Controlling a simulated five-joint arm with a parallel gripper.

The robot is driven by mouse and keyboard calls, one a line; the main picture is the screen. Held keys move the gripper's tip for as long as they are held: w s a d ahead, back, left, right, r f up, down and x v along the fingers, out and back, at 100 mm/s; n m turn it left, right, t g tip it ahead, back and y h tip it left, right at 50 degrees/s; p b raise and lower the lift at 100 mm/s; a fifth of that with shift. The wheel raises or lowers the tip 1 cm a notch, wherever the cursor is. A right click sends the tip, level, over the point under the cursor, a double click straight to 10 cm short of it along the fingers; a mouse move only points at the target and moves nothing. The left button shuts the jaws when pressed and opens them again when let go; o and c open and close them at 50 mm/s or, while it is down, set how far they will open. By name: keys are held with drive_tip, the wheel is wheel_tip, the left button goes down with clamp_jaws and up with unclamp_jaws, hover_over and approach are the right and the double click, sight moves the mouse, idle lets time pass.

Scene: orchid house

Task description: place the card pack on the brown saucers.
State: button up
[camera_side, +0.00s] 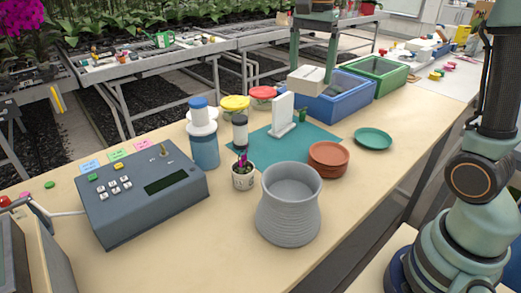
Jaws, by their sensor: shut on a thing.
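The brown saucers (329,160) are a terracotta-coloured stack on the wooden bench, right of centre and behind the ribbed grey pot.
The grey pot (289,205) stands in front of the saucers, and a green saucer (373,139) lies to their right. A white upright stand (283,114) is on the teal mat (258,147). The blue bin (340,103) and green bin (377,80) stand behind. Bench front right is clear.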

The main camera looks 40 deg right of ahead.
sight(329, 152)
drive_tip(key=s+d+m, duration=0.3)
drive_tip(key=s+d, duration=0.1)
drive_tip(key=d, duration=0.3)
drive_tip(key=f, duration=1.9)
drive_tip(key=shift+w+d+f, duration=0.2)
drive_tip(key=o, duration=1.2)
drive_tip(key=shift+f, duration=0.15)
drive_tip(key=shift+o, duration=0.2)
wheel_tip(329, 152, up, 12)
drive_tip(key=s+a+r+n+t, duration=0.2)
drive_tip(key=s+a+n+t, duration=0.3)
drive_tip(key=a+n, duration=0.7)
drive_tip(key=shift+s+n+t, duration=0.3)
drive_tip(key=shift+s+n, duration=0.95)
drive_tip(key=shift+n, duration=1.55)
